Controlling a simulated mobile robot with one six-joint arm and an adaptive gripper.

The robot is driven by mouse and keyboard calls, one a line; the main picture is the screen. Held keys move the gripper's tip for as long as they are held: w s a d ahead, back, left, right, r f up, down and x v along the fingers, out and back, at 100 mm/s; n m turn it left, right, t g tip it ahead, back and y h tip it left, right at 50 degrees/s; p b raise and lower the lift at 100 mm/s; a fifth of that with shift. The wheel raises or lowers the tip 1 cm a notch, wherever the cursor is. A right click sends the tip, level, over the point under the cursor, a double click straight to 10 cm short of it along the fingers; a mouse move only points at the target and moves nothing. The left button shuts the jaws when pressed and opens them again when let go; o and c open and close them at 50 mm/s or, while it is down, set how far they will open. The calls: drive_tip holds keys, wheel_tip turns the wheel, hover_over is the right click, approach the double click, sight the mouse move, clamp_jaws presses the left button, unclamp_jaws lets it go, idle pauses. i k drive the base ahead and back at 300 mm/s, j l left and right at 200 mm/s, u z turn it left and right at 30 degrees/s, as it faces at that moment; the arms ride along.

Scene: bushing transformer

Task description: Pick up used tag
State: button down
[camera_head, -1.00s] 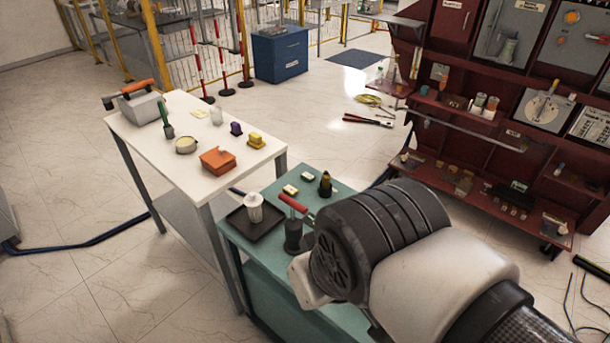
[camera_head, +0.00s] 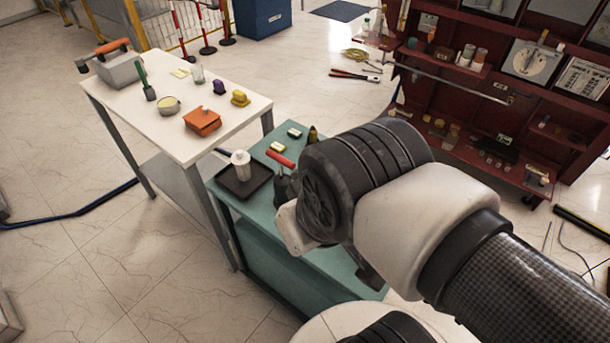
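I cannot tell which thing is the used tag; nothing is readable as one at this size. Small flat yellow pieces (camera_head: 180,72) lie at the back of the white table (camera_head: 112,98).
The white table also holds an orange box (camera_head: 202,122), a grey toolbox (camera_head: 118,70), a round dish (camera_head: 168,105) and purple and yellow pieces. A black tray (camera_head: 262,177) with a white container (camera_head: 241,165) sits on the teal table. A red shelf unit (camera_head: 455,165) stands at right. Open floor lies left.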

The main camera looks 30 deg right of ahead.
sight(276, 147)
drive_tip(key=k+z, duration=0.35)
drive_tip(key=k+l+z, duration=0.15)
drive_tip(key=k+z, duration=0.2)
drive_tip(key=i+j+z, duration=0.15)
drive_tip(key=z, duration=0.25)
drive_tip(key=i+j+z, duration=0.1)
drive_tip(key=j+z, duration=0.15)
drive_tip(key=z, duration=0.15)
drive_tip(key=i+j+z, duration=0.1)
drive_tip(key=j+z, duration=0.45)
drive_tip(key=z, duration=0.2)
drive_tip(key=j, duration=0.85)
drive_tip(key=i+j, duration=0.15)
drive_tip(key=j, duration=1.5)
